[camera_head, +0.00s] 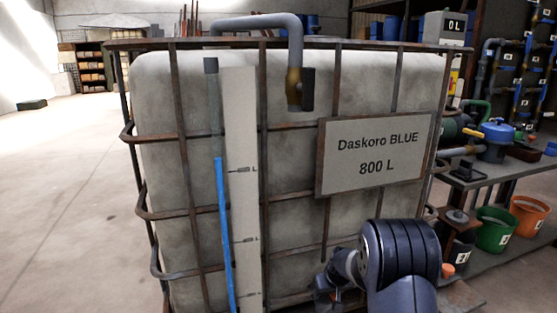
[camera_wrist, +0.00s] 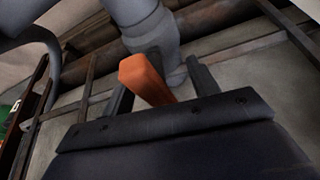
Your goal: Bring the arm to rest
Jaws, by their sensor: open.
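In the wrist view my gripper (camera_wrist: 160,80) is open, with one dark finger on each side of an orange handle (camera_wrist: 144,76). The handle lies in the gap between the fingers, beside a grey pipe fitting (camera_wrist: 152,35). I cannot tell whether a finger touches it. In the head view my arm (camera_head: 400,255) is bent low in front of the right part of the caged tank (camera_head: 290,170). There the fingers and the handle cannot be made out clearly.
The tank bears a sign (camera_head: 375,155) reading Daskoro BLUE 800 L and a blue level tube (camera_head: 222,215). A bench (camera_head: 490,180) with a blue-lidded vessel and a green bucket (camera_head: 495,230) and an orange bucket (camera_head: 530,215) stand right.

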